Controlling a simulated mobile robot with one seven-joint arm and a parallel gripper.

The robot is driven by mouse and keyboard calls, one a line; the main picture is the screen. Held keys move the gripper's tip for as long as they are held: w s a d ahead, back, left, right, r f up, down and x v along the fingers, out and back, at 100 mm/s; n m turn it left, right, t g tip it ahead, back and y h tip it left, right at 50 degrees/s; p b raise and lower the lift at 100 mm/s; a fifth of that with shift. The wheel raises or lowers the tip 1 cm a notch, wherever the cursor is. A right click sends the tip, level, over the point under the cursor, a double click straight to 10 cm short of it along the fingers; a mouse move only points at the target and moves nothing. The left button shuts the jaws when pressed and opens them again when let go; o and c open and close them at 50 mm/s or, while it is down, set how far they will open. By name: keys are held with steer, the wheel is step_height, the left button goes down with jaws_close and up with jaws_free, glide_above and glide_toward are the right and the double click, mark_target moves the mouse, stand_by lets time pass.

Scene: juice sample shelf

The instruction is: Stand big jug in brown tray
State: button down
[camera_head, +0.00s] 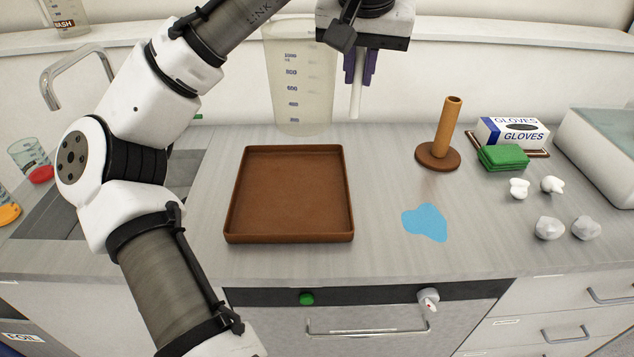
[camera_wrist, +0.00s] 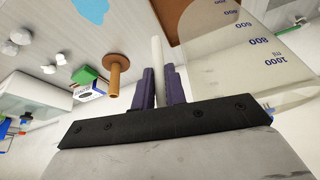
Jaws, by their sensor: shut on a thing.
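The big jug (camera_head: 300,85) is clear with blue volume marks. It is upright behind the brown tray; I cannot tell whether its base touches the counter. My gripper (camera_head: 359,68) is right of the jug, its purple fingers shut on a pale upright bar (camera_head: 355,92) that looks like the jug's handle. The bar's join to the jug is not clear. In the wrist view the bar (camera_wrist: 158,62) sits between the fingers, with the jug (camera_wrist: 240,45) beside them. The brown tray (camera_head: 290,237) is empty, square and low-walled, on the counter in front of the jug.
A brown peg stand (camera_head: 438,155), a blue puddle (camera_head: 425,222), a green cloth (camera_head: 503,157), a gloves box (camera_head: 512,132) and several white crumpled lumps (camera_head: 549,228) are right of the tray. A sink (camera_head: 60,212) is left. Bare counter lies between tray and puddle.

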step_height(320, 180, down, 18)
steer(key=p, duration=0.1)
steer(key=shift+f, duration=0.35)
steer(key=shift+f, duration=0.15)
steer(key=c, duration=1.4)
jaws_free()
steer(key=shift+c, duration=0.2)
steer(key=b+v, duration=0.1)
steer(key=v, duration=1.1)
steer(key=shift+r, duration=0.3)
steer(key=shift+w, duration=0.1)
